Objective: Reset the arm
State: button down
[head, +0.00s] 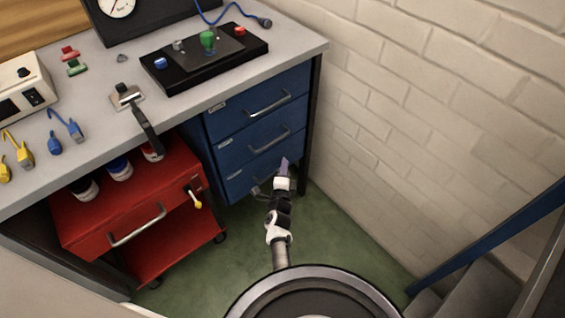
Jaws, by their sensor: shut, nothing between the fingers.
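My arm reaches out from the bottom middle of the head view, over the green floor. My gripper (284,163) is at its far end, in front of the lowest drawer of the blue drawer unit (262,118). Its fingers look narrow and closed, with nothing held. It overlaps the right end of the lowest drawer in the picture; I cannot tell whether it touches the drawer or its handle (262,187). The three drawers look shut.
The grey workbench (295,45) carries a black panel (205,62) with coloured knobs, a black lever (147,130) and plugs. A red cart (125,215) stands under it at left. A brick wall (430,130) rises at right. Green floor (335,225) shows between. Stairs (490,280) are at bottom right.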

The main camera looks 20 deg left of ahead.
jog(key=s+d, duration=0.1)
jog(key=s, duration=0.6)
jog(key=shift+s+d+b, duration=0.3)
